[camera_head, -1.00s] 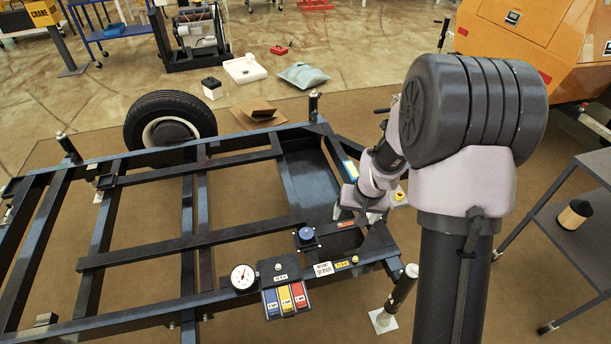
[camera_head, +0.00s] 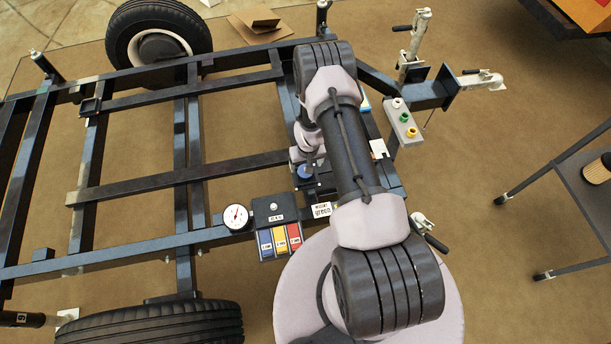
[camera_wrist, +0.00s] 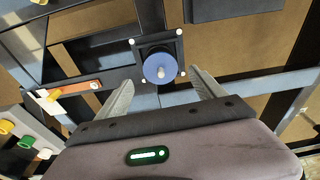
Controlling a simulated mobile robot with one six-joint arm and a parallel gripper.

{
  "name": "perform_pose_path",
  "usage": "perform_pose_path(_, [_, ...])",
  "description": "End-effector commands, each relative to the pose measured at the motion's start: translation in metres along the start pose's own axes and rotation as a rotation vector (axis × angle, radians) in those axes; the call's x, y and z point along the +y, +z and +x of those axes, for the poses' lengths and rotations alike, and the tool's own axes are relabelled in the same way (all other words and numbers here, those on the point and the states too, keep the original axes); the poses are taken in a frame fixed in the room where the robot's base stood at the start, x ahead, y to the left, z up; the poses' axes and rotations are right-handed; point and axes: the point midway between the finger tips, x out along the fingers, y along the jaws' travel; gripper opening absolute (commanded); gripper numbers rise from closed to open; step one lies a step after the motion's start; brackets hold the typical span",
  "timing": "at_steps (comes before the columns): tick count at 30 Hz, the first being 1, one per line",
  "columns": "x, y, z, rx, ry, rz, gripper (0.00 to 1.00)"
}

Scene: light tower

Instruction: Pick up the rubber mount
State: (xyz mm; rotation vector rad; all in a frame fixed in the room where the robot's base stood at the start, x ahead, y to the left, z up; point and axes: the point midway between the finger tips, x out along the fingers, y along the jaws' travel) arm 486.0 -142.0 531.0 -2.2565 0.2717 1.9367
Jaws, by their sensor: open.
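A round blue piece with a pale stud in its middle (camera_wrist: 160,67) sits on a dark square plate with white corner bolts. It looks like the rubber mount. It also shows in the head view (camera_head: 304,171), on the dark frame beside my arm. My gripper (camera_wrist: 162,76) is open, with its two fingers on either side of the blue piece in the picture. I cannot tell whether the fingers are level with it or still above it. Nothing is between the fingers in a visible grip. In the head view my arm hides most of the gripper.
The dark trailer frame (camera_head: 130,252) has crossbars around the mount. A gauge (camera_head: 236,217) and a box with coloured labels (camera_head: 277,228) sit on its near rail. A box with coloured buttons (camera_head: 403,122) is to the right. A dark cart (camera_head: 570,200) stands at far right.

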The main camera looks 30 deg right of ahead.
Motion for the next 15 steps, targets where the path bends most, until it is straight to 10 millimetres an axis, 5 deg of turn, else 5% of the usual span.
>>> perform_pose_path(5, [-0.002,0.005,0.041,-0.002,-0.001,0.0,0.79])
perform_pose_path(11, [-0.002,0.004,0.041,-0.001,-0.001,0.0,0.79])
perform_pose_path(15, [-0.002,0.004,0.041,-0.001,-0.001,0.0,0.55])
